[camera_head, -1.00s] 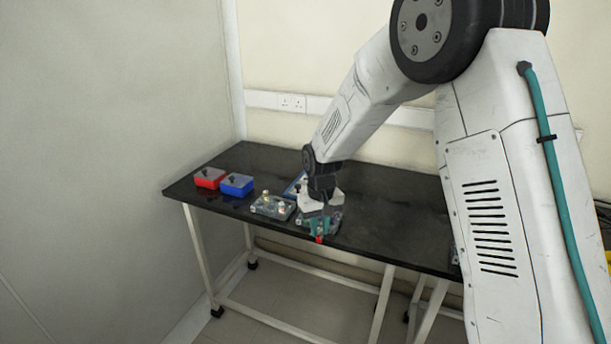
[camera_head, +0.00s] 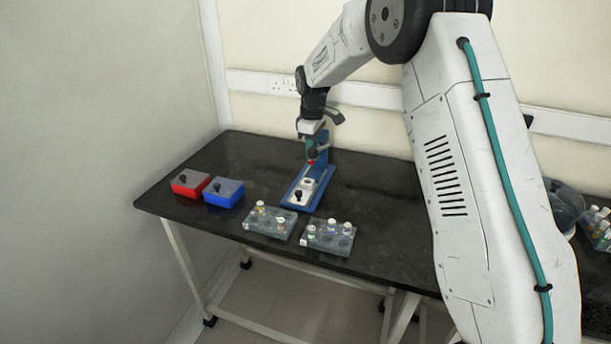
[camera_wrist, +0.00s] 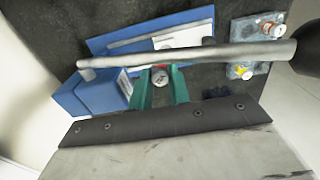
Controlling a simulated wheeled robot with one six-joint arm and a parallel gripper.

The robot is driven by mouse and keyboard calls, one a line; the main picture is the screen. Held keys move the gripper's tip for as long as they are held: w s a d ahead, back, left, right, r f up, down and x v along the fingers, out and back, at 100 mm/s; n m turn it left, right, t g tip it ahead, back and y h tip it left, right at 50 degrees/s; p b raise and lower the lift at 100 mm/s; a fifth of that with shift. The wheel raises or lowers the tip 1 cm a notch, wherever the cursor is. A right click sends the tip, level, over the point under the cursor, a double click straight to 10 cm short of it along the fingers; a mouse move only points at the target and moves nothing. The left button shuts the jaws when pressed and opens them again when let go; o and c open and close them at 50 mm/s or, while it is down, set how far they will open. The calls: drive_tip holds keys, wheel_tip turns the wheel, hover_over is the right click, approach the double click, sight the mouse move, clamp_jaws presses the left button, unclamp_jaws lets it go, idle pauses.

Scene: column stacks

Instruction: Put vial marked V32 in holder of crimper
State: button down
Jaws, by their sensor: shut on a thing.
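My gripper (camera_head: 312,152) is shut on a small vial (camera_wrist: 160,76) with a white and red top, held between the green fingers in the wrist view. Its marking is too small to read, so I cannot tell whether it is V32. The blue crimper (camera_head: 301,205) stands at the back of the black table, with a white holder part (camera_head: 308,183) and a dark knob on its base. The vial is above the crimper base, near its column. In the wrist view the crimper (camera_wrist: 95,92) lies beneath, and a long grey lever (camera_wrist: 200,56) crosses just beyond the fingers.
Two clear racks with vials, a left one (camera_head: 268,228) and a right one (camera_head: 330,243), stand at the table's front. A red box (camera_head: 190,186) and a blue box (camera_head: 223,196) sit left. More vials (camera_head: 598,225) show far right.

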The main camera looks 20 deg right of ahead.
drive_tip(key=f, duration=0.1)
drive_tip(key=a+f, duration=0.1)
drive_tip(key=f, duration=0.2)
drive_tip(key=shift+a+f, duration=0.25)
wheel_tip(320, 180, down, 2)
drive_tip(key=shift+s+f, duration=0.1)
drive_tip(key=shift+f, duration=0.05)
drive_tip(key=shift+s+f, duration=0.2)
drive_tip(key=shift+f, duration=0.4)
drive_tip(key=c, duration=1.5)
unclamp_jaws()
drive_tip(key=shift+o, duration=0.9)
drive_tip(key=shift+w+f, duration=0.15)
wheel_tip(320, 180, up, 12)
drive_tip(key=s+d+r+m, duration=0.1)
drive_tip(key=s+r+m, duration=0.1)
drive_tip(key=s+r, duration=0.8)
drive_tip(key=s+d+r+m+t, duration=0.1)
drive_tip(key=s+r+m, duration=0.2)
drive_tip(key=s, duration=1.1)
drive_tip(key=s+d+r+m, duration=0.1)
drive_tip(key=s+r+m, duration=0.2)
drive_tip(key=s, duration=1.1)
drive_tip(key=s+f+m, duration=0.2)
drive_tip(key=s+f, duration=0.3)
drive_tip(key=s, duration=0.6)
drive_tip(key=shift+d+m, duration=0.25)
drive_tip(key=shift+m, duration=0.05)
